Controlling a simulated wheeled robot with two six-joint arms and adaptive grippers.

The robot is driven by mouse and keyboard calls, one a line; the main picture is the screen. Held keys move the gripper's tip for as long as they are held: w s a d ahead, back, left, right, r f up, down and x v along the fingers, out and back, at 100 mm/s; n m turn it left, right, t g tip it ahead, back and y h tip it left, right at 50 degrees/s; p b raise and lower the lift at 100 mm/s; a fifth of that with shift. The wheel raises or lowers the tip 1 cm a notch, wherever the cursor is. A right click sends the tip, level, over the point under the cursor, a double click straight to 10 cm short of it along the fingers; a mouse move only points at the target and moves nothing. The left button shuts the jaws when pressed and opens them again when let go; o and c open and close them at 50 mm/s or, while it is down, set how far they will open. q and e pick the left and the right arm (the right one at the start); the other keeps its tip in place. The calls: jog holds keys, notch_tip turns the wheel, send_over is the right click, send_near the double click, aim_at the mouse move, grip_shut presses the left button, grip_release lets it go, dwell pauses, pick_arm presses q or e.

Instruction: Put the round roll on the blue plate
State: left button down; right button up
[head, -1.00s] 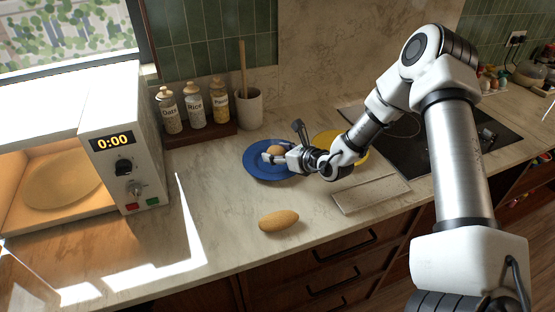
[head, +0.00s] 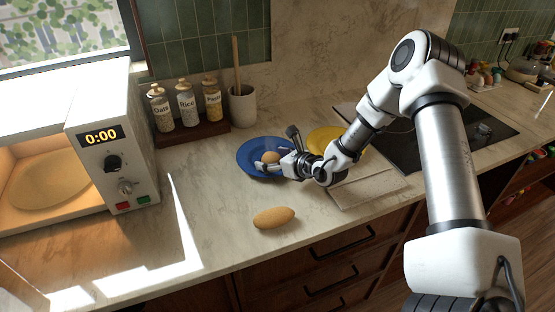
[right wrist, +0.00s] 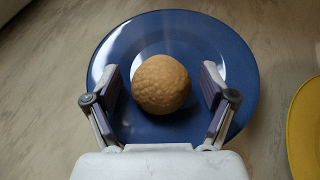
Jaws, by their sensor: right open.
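The round roll (right wrist: 160,85) is tan and lies on the blue plate (right wrist: 200,35), a little left of its middle in the right wrist view. In the head view the roll (head: 270,158) shows on the blue plate (head: 250,150), partly hidden by my right gripper (head: 268,168). In the right wrist view my right gripper (right wrist: 162,95) is open, with one finger on each side of the roll and a visible gap to each. My left gripper is not in view.
A long roll (head: 274,218) lies on the counter in front. A yellow plate (head: 322,138) stands behind my right wrist. A microwave (head: 115,150) with its inside lit is at the left. Labelled jars (head: 186,105) and a utensil pot (head: 242,108) stand at the back.

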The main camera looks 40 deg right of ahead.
aim_at(276, 158)
jog(key=v, duration=0.2)
jog(key=p+v, duration=0.1)
jog(key=v, duration=0.3)
jog(key=shift+s+r, duration=0.15)
jog(key=shift+r, duration=0.25)
jog(key=p+v, duration=0.4)
jog(key=shift+s+d+r, duration=0.15)
jog(key=shift+s+r, duration=0.1)
jog(key=shift+s+p, duration=0.4)
jog(key=shift+s, duration=0.1)
jog(key=shift+f, duration=0.15)
